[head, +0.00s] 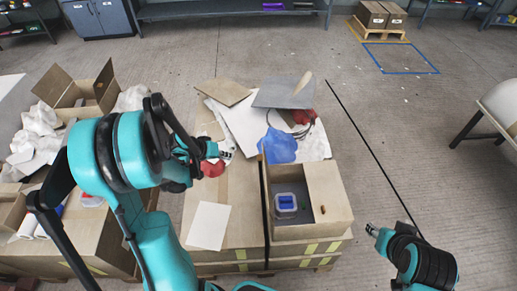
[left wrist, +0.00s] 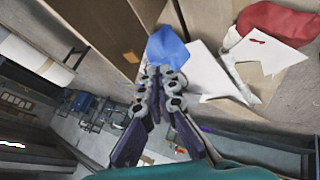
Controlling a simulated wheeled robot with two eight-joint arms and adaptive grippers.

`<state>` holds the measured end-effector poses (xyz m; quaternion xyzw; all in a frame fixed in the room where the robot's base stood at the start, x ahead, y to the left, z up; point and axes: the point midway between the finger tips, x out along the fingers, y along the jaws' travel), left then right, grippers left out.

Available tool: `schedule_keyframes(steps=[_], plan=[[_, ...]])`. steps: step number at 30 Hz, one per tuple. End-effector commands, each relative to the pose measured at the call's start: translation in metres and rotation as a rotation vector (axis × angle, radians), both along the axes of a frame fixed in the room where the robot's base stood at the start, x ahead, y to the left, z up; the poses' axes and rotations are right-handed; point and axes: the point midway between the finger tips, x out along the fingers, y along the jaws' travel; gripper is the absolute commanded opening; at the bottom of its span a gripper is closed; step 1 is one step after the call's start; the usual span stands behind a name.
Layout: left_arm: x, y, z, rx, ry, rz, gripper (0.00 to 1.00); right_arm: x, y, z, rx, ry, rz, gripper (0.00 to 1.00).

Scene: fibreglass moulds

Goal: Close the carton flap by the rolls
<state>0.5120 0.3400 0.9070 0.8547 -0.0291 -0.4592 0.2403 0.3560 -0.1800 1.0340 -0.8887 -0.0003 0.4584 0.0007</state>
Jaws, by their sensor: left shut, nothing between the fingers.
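An open carton (head: 82,100) stands at the far left in the head view, its flap (head: 106,78) raised. A second open-topped carton (head: 10,212) is at the left edge, beside pale rolls (head: 46,222); which flap is by the rolls is partly hidden by my left arm. My left gripper (head: 224,155) is shut and empty, above the middle pallet's board-covered stack, apart from both cartons. In the left wrist view its fingertips (left wrist: 165,74) meet in front of a blue cloth (left wrist: 166,46). My right gripper (head: 373,230) is over the floor at the right; its jaws are too small to judge.
A wooden box (head: 328,190) with a blue-lidded tub (head: 286,203) inside stands right of a white sheet (head: 208,226).

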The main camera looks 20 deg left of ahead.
Motion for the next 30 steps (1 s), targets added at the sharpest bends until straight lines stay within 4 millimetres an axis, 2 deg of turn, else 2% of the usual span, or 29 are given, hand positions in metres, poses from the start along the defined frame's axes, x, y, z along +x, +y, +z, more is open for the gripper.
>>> schedule_keyframes(steps=[5, 17, 21, 24, 30], plan=[[0.011, -0.005, -0.017, -0.002, -0.001, -0.001, 0.00, 0.000, 0.000, -0.009, 0.000, 0.000, 0.000, 0.40], [0.058, -0.027, -0.082, 0.000, 0.000, -0.002, 0.00, 0.000, 0.000, -0.038, 0.000, 0.000, 0.000, 0.40], [0.067, -0.048, -0.075, 0.001, 0.001, -0.004, 0.00, 0.000, 0.000, -0.041, 0.000, 0.000, 0.000, 0.40], [0.071, -0.056, -0.072, 0.000, -0.001, -0.001, 0.00, 0.000, 0.000, -0.043, 0.000, 0.000, 0.000, 0.40], [0.074, -0.062, -0.070, 0.000, 0.000, 0.000, 0.00, 0.000, 0.000, -0.044, 0.000, 0.000, 0.000, 0.40]])
